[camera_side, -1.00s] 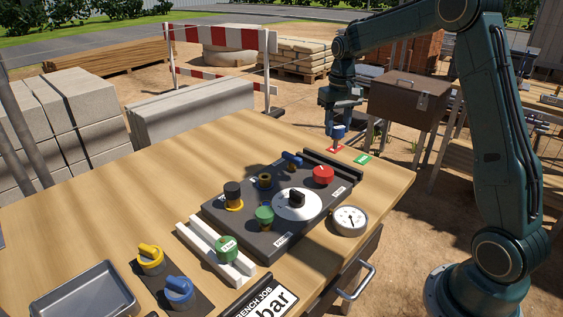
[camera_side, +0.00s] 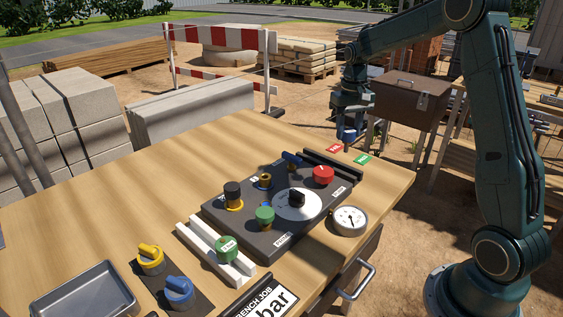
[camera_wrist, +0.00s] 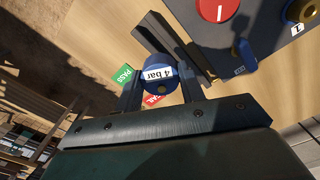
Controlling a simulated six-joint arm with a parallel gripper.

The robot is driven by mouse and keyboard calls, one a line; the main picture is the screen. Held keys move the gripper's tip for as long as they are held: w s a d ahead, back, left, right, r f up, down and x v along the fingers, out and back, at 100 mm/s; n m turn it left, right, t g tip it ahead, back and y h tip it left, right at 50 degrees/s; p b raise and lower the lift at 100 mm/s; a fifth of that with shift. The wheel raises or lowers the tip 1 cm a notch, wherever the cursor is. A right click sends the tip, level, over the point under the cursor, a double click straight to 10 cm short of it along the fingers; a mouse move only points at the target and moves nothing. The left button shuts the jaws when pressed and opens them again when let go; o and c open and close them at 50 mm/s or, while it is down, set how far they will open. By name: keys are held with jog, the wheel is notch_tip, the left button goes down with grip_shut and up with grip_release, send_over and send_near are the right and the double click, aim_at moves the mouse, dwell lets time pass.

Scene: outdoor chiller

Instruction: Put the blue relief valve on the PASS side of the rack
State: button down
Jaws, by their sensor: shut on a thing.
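My gripper (camera_side: 350,124) is shut on the blue relief valve (camera_side: 348,134), holding it above the far right part of the bench, just behind the red label. The dark rack (camera_side: 335,165) lies at the back edge of the black panel and also shows in the wrist view (camera_wrist: 162,40). The green PASS label (camera_side: 362,159) is right of the red label (camera_side: 335,148). In the wrist view, PASS (camera_wrist: 122,76) is clear and the red label (camera_wrist: 152,99) is partly hidden.
The black panel (camera_side: 270,240) carries a red button (camera_side: 323,174), a dial, and several valves. A gauge (camera_side: 349,220) stands beside it. A green valve (camera_side: 226,249) sits in a white cradle. A metal tray (camera_side: 80,296) is at front left.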

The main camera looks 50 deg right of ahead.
aim_at(346, 148)
jog(key=shift+f, duration=1.85)
jog(key=shift+f, duration=0.45)
jog(key=shift+f, duration=0.95)
jog(key=shift+f, duration=1.1)
jog(key=shift+c, duration=1.5)
grip_release()
jog(key=shift+r, duration=0.1)
jog(key=shift+r, duration=3.4)
